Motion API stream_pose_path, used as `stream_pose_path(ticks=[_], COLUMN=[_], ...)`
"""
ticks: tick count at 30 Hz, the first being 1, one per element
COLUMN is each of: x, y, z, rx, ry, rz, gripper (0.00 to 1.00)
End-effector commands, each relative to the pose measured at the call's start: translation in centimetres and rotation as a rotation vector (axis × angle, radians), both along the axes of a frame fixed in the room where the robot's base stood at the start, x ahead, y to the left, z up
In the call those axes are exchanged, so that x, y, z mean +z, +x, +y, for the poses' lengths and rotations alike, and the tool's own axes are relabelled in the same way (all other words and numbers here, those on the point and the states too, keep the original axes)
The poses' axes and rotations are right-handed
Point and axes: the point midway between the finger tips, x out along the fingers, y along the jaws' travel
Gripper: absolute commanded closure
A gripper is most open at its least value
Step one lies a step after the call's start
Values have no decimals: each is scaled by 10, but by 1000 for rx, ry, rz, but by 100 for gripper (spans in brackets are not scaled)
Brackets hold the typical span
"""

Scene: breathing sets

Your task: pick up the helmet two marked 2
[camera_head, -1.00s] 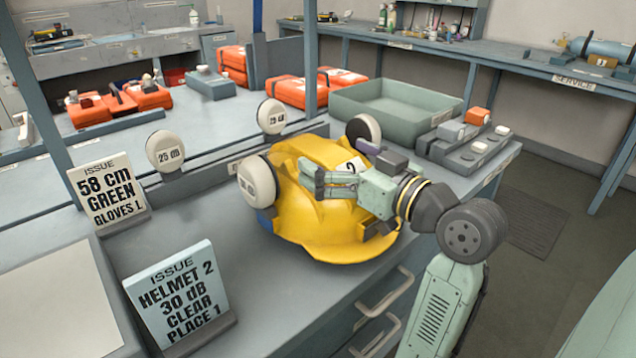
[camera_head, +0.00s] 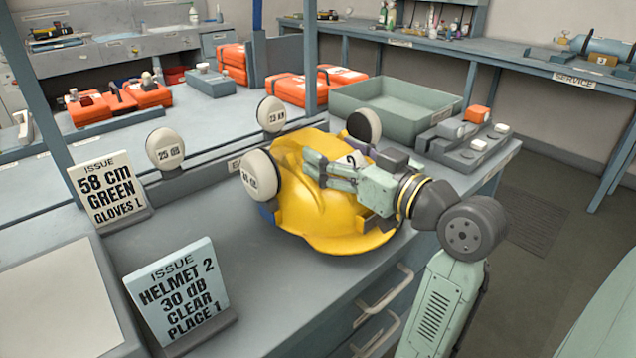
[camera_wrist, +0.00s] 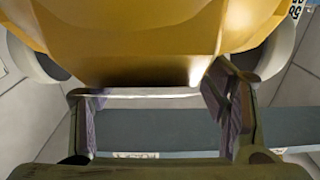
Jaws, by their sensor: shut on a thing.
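The yellow helmet (camera_head: 315,220) sits at the bench edge in the head view, with round white ear cups on its sides; the near cup (camera_head: 262,175) carries lettering too small to read surely. My gripper (camera_head: 335,170) lies over the helmet's right side and is shut on it. It covers most of the helmet's number mark. In the wrist view the yellow shell (camera_wrist: 130,40) fills the top, above and between my two fingers (camera_wrist: 160,115). The fingers stand apart there; their exact contact is hidden. Whether the helmet is clear of the bench I cannot tell.
An issue card reading HELMET 2, 30 dB, CLEAR, PLACE 1 (camera_head: 178,295) stands front left, with a GREEN GLOVES card (camera_head: 108,190) behind it. A green tray (camera_head: 395,108) and a grey switch block (camera_head: 465,145) lie behind.

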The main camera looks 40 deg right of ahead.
Motion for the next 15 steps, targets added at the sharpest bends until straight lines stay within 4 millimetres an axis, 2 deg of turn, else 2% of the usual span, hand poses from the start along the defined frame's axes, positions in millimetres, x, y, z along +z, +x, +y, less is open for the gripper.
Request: stream_pose_path(ticks=[2, 15], x=[-3, -5], y=[1, 2], z=[0, 0], rx=[1, 1], ry=[-4, -4], rz=[8, 13], gripper=[65, 95])
